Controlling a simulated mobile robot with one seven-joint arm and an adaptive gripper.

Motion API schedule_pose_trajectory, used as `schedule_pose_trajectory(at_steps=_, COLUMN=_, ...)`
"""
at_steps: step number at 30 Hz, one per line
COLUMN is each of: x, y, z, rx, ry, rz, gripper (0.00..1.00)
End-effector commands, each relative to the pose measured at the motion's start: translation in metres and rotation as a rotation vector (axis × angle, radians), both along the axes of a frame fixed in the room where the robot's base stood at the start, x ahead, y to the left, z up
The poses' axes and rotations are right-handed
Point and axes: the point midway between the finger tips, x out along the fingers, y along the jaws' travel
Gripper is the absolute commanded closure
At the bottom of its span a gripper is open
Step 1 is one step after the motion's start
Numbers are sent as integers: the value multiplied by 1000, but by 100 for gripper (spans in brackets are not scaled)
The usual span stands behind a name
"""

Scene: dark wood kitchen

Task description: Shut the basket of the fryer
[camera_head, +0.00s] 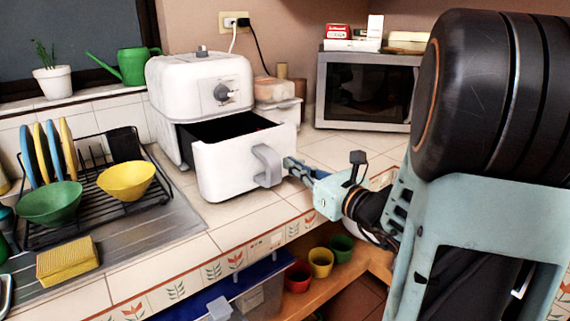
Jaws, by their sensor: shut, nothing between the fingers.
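The white air fryer (202,85) stands on the tiled counter, with a dial on its front. Its basket (226,166) is pulled out toward the front, and its dark inside shows from above. The grey basket handle (267,165) is on the basket's front face. My gripper (290,164) is shut and empty, just to the right of the handle, with its fingertips pointing left at the basket's front. I cannot tell whether the fingertips touch the handle or the basket front. Something red shows inside the basket, too little of it to name.
A dish rack (100,205) with plates, a green bowl (49,203) and a yellow bowl (126,180) stands at left. A yellow sponge (67,261) lies in front. A microwave (366,90) and white containers (278,100) are behind. Counter right of the basket is mostly clear.

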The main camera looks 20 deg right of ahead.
Motion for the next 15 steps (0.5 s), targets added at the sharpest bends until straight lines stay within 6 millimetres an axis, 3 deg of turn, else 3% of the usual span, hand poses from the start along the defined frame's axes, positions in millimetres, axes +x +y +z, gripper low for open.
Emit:
schedule_pose_trajectory(at_steps=6, x=25, y=8, z=-1, rx=0, ry=-1, rz=1, gripper=100)
schedule_pose_trajectory(at_steps=15, x=30, y=10, z=0, rx=0, ry=0, rz=0, gripper=100)
